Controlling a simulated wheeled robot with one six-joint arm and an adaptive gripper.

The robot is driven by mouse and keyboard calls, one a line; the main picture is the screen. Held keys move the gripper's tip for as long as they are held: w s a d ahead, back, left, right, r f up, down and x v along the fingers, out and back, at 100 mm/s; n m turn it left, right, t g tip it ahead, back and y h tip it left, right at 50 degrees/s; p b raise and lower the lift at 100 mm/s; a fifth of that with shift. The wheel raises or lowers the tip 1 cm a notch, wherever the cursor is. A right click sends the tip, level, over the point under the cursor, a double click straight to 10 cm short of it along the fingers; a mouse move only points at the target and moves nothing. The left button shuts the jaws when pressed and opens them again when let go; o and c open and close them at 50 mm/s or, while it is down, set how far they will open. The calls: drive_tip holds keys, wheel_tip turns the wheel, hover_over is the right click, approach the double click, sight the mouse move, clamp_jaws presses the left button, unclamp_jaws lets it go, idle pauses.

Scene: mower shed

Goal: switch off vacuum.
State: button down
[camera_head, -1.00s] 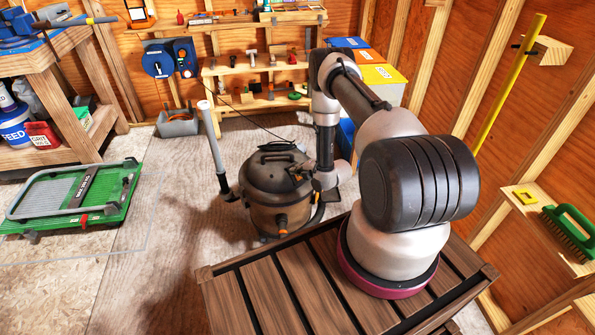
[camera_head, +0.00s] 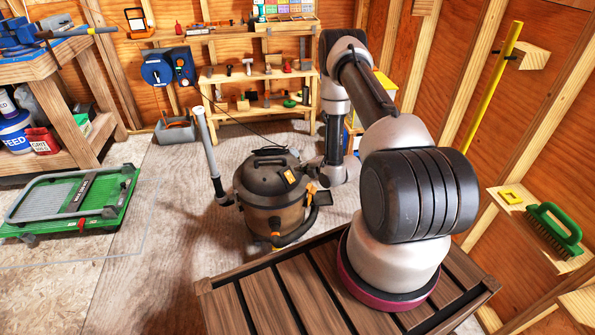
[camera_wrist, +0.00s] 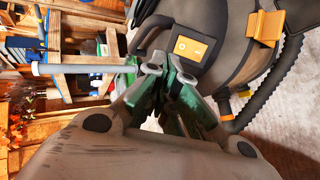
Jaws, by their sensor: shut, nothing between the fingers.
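The vacuum (camera_head: 262,213) is a dark round canister with a brown-grey drum, standing on the floor left of my arm. Its yellow-orange switch panel (camera_head: 288,177) shows on the lid's right side. In the wrist view the panel (camera_wrist: 191,48) has small white marks, and whether the switch is on or off cannot be told. My gripper (camera_wrist: 166,68) is shut and empty, with fingertips just below and left of the panel in that view. Contact with the lid cannot be made out. In the head view the gripper is small and dark against the vacuum's right side.
A grey wand (camera_head: 208,150) stands up left of the vacuum, and a black hose (camera_wrist: 272,95) curves along its side. A slatted wooden top (camera_head: 245,300) lies in front. A green folded cart (camera_head: 70,203) lies on the floor at left. Shelves (camera_head: 262,77) stand behind.

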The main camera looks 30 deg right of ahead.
drive_tip(key=shift+s+d+r, duration=0.2)
drive_tip(key=shift+s+r, duration=0.35)
drive_tip(key=shift+s+d+r, duration=0.15)
drive_tip(key=shift+s+r, duration=0.4)
